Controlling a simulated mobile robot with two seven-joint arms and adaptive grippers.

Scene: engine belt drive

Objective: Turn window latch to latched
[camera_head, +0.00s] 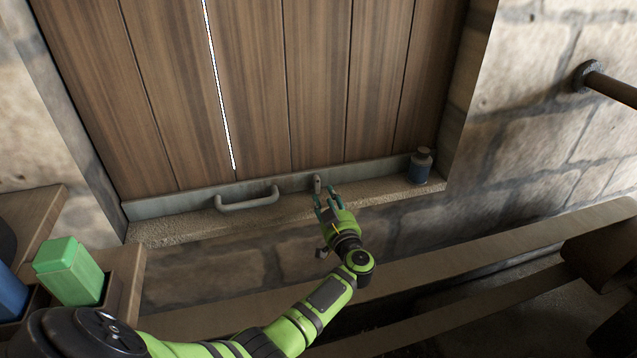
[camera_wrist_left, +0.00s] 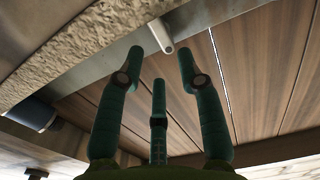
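The window latch (camera_head: 317,184) is a small pale lever on the grey metal rail (camera_head: 170,204) along the bottom of the wooden window panel (camera_head: 255,80). In the left wrist view the latch (camera_wrist_left: 160,36) sticks out from the rail, just beyond my fingertips. My left gripper (camera_head: 328,204) is at the sill, just below the latch. In the wrist view its teal fingers (camera_wrist_left: 158,62) are spread apart with nothing between them. The latch tip lies between the two outer fingertips in the picture, and I cannot tell whether any finger touches it. My right gripper is out of view.
A grey bar handle (camera_head: 247,199) is on the rail left of the latch. A blue-grey bottle (camera_head: 420,167) stands on the stone sill (camera_head: 385,192) to the right. A wooden beam (camera_head: 470,250) crosses in front. A green box (camera_head: 69,270) sits in a wooden holder at the left.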

